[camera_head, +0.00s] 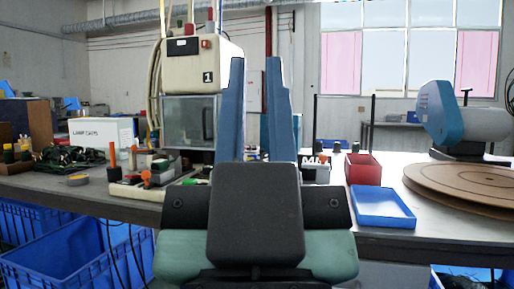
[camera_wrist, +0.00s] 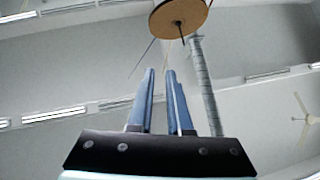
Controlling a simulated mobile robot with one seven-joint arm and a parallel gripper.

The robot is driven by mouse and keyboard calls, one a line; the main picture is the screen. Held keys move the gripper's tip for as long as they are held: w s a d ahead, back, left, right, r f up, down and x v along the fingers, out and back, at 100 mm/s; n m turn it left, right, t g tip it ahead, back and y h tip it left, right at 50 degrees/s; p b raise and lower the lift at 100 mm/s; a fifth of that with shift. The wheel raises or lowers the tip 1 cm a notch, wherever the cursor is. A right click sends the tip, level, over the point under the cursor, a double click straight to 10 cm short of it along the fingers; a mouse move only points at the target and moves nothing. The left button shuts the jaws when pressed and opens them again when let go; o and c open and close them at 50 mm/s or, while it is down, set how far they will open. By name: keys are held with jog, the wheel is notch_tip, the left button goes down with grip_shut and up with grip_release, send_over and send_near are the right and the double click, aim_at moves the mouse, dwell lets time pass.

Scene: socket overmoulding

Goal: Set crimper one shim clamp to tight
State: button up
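Crimper one is most likely the cream machine (camera_head: 205,64) marked "1", standing at the back left of the bench in the head view. It has a dark panel and a red button on top and a clear guard (camera_head: 187,122) below. I cannot pick out its shim clamp or the clamp's setting; my gripper hides part of the area to its right. My gripper (camera_head: 255,64) points upward in front of the bench, its two blue fingers apart with nothing between them. The wrist view also shows the empty fingers (camera_wrist: 160,72), aimed at the ceiling.
On the grey bench (camera_head: 335,215) are a blue tray (camera_head: 382,222), a red bin (camera_head: 363,168), a round brown board (camera_head: 465,184) and a blue-and-grey machine (camera_head: 447,112). A fixture with an orange handle (camera_head: 112,155) stands at left. Blue crates (camera_head: 75,262) are below.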

notch_tip(320, 180, up, 50)
jog(key=p, duration=4.8)
jog(key=shift+f+p, duration=0.1)
jog(key=shift+p, duration=0.3)
grip_shut()
jog(key=shift+f, duration=0.1)
